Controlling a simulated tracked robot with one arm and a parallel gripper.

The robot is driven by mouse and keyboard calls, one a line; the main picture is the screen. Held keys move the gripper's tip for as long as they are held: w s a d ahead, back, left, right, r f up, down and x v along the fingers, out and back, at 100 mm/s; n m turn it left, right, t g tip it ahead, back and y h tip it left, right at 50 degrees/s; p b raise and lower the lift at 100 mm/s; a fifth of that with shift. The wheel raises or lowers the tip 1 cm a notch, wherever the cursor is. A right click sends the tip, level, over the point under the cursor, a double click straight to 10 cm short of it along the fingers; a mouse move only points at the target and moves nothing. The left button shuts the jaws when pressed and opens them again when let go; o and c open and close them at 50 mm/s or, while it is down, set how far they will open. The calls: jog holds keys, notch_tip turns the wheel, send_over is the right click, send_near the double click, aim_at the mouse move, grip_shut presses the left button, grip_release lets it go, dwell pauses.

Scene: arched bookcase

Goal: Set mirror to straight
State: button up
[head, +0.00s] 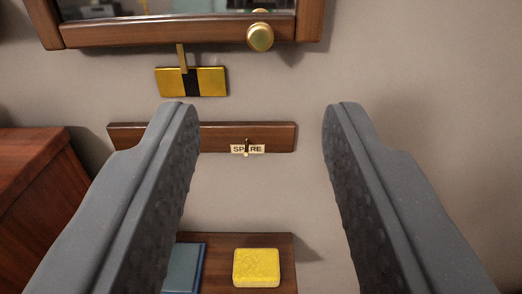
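The mirror (180,36) hangs on the wall at the top of the head view. Only its lower wooden frame and a strip of glass show; its upper part is out of view. A round brass knob (260,37) sits on the lower frame, right of its middle. Below the frame, a brass pointer (182,58) hangs down over a gold plate (213,82) with a black centre band.
Below, a small shelf (220,284) holds a yellow block (256,267) and a blue item (184,268). A wooden cabinet (40,190) stands left.

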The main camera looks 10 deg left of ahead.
jog(key=shift+s+d+f+b, duration=0.1)
jog(key=shift+s+b, duration=0.45)
jog(key=shift+s, duration=0.2)
jog(key=s+d+r+h, duration=0.1)
jog(key=s+r, duration=0.3)
jog(key=r, duration=0.6)
jog(key=s+d+r+m+g+h, duration=0.1)
jog(key=s+d+r, duration=0.3)
jog(key=r, duration=0.6)
jog(key=s+d+r+g, duration=0.1)
jog(key=s+d+r, duration=0.2)
jog(key=r, duration=0.7)
jog(key=shift+s+d+r+m+h, duration=0.2)
jog(key=shift+s+r+m+h, duration=0.2)
jog(key=shift+s, duration=0.2)
